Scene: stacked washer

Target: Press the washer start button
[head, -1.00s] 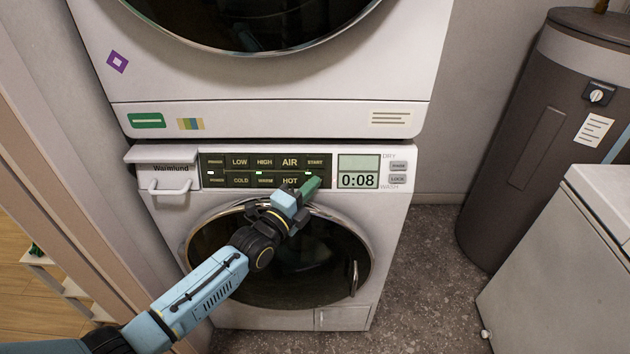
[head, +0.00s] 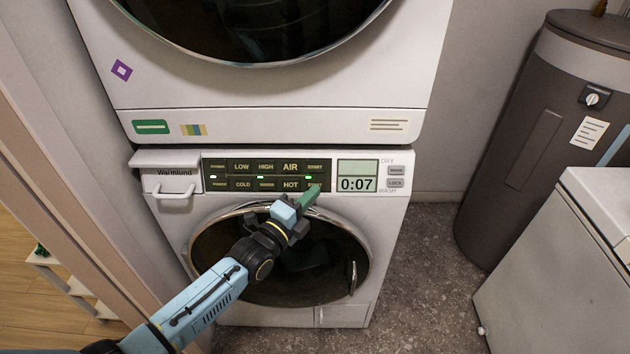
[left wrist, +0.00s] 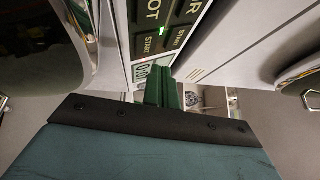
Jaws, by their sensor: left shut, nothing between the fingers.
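The white washer (head: 166,212) is the lower machine of the stack, with a dark control panel (head: 227,168). The lower start button (head: 314,185) sits at the panel's right end, below another start button (head: 314,167). A green light glows between them. My left gripper (head: 311,198) is shut and empty, its green fingertips just below the lower start button; I cannot tell whether they touch the panel. The left wrist view shows the closed fingers (left wrist: 162,88) below the lower start label (left wrist: 150,43). The display (head: 356,184) reads 0:07. My right gripper is not in view.
A white dryer (head: 270,121) is stacked above the washer. The washer's round door (head: 340,262) is closed behind my left arm. A dark cylindrical tank (head: 520,150) and a white cabinet (head: 545,265) stand at the right. Bare floor lies between.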

